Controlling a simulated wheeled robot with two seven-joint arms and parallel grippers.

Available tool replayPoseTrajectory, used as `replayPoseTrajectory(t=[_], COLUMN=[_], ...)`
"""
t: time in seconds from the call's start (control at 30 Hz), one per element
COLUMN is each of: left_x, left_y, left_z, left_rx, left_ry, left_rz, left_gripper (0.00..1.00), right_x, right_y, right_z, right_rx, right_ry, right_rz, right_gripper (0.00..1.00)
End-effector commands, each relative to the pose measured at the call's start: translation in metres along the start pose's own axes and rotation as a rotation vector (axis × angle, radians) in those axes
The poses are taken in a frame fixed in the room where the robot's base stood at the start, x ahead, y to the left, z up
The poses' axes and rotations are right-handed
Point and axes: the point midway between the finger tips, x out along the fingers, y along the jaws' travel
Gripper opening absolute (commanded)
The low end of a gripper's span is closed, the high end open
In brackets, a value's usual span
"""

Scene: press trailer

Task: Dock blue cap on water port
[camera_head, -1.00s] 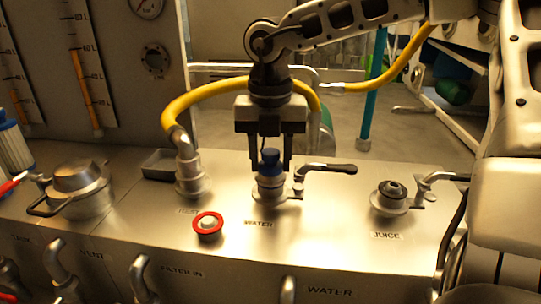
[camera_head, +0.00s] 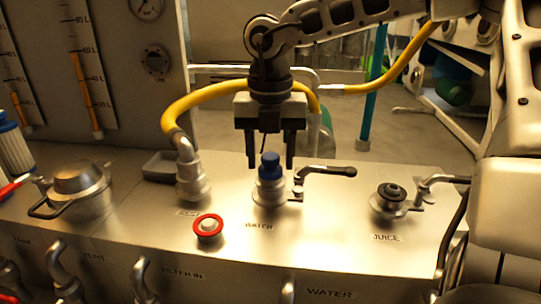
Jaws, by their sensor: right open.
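The blue cap (camera_head: 271,165) sits upright on top of the metal water port (camera_head: 270,190), behind the WATER label on the steel counter. My right gripper (camera_head: 269,162) is above and around the cap, fingers pointing down. Its two fingers are apart, one on each side of the cap's upper part, with a visible gap and nothing held. Whether the cap is fully seated cannot be told from this view. My left gripper is not in view.
A lever handle (camera_head: 328,171) extends right from the water port.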

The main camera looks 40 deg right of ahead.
Motion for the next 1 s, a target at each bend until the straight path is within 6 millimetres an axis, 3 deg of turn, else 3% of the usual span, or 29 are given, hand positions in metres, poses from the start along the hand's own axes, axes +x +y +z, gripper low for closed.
replayPoseTrajectory(t=[1.0], left_x=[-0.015], left_y=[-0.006], left_z=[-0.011], left_rx=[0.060], left_ry=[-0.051], left_rz=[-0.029], left_gripper=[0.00], right_x=[-0.085], right_y=[0.000], right_z=[0.000], right_rx=[0.001], right_ry=[-0.001], right_rz=[0.000], right_gripper=[0.49])
